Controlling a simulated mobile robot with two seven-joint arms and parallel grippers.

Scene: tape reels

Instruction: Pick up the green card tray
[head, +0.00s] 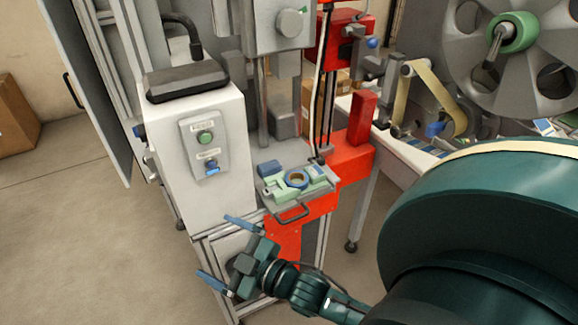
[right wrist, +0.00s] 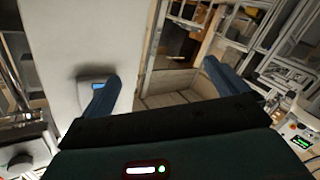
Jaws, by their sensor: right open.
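A pale green, tray-like piece (head: 275,187) lies on a grey plate with a dark handle, on the red machine stand in the head view. A blue-rimmed ring (head: 296,179) sits in its middle. I cannot tell for sure whether this piece is the green card tray. My right gripper (head: 213,245) is open and empty, with its blue fingers pointing left, below and to the left of that piece and apart from it. The right wrist view shows the open fingers (right wrist: 162,70) with nothing between them; I cannot make out the tray there. My left gripper is out of view.
A white control cabinet (head: 190,150) with green and blue buttons stands left of the plate. A red column (head: 361,118) rises behind it on the right. A large reel (head: 530,60) is at the upper right. Open floor lies at the lower left.

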